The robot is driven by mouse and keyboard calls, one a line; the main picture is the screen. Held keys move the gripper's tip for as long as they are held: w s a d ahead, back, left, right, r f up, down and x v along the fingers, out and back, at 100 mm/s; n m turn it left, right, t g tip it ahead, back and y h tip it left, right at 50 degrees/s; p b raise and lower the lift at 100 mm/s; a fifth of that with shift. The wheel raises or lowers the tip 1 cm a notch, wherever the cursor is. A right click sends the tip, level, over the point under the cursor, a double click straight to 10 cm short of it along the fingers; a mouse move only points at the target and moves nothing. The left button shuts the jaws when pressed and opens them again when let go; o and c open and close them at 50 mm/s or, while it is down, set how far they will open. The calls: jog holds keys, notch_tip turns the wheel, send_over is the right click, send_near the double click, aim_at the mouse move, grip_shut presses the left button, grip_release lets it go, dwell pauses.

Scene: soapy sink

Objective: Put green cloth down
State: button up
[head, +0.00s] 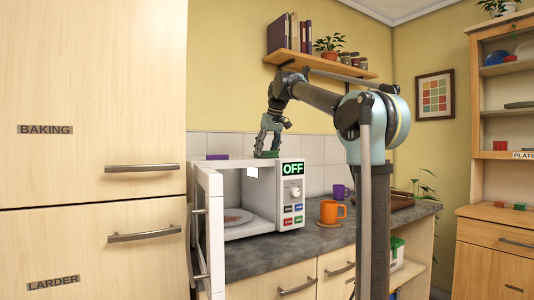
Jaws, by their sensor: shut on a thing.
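My gripper (268,147) points down over the top of the white microwave (291,239). It is shut on the green cloth (266,154), which is small and dark in this view. The cloth is at the level of the microwave's top, near its right part. I cannot tell whether it touches the top. The fingertips are small and partly hidden by the cloth.
The microwave door (206,235) stands open to the left, with a plate (238,216) inside. A purple item (217,157) lies on top. An orange mug (331,212) and a purple mug (340,191) stand right. A shelf (330,65) hangs above.

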jog(key=o, duration=1.1)
jog(key=shift+a+f, duration=0.1)
jog(key=v, duration=1.2)
jog(key=s+d+f+m+h, duration=0.1)
jog(key=s+d+f+m, duration=0.1)
jog(key=s+d+f, duration=0.5)
jog(key=s+d+f+m+g, duration=0.1)
jog(key=s+d+f, duration=0.6)
jog(key=s+f, duration=1)
jog(key=s+d+f+m+h, duration=0.1)
jog(key=s+d+f+m, duration=0.2)
jog(key=f, duration=3.2)
jog(key=s+d, duration=0.4)
jog(key=s, duration=0.5)
jog(key=shift+s+f+m+h, duration=0.25)
jog(key=shift+f+m+h, duration=0.05)
jog(key=shift+f, duration=0.05)
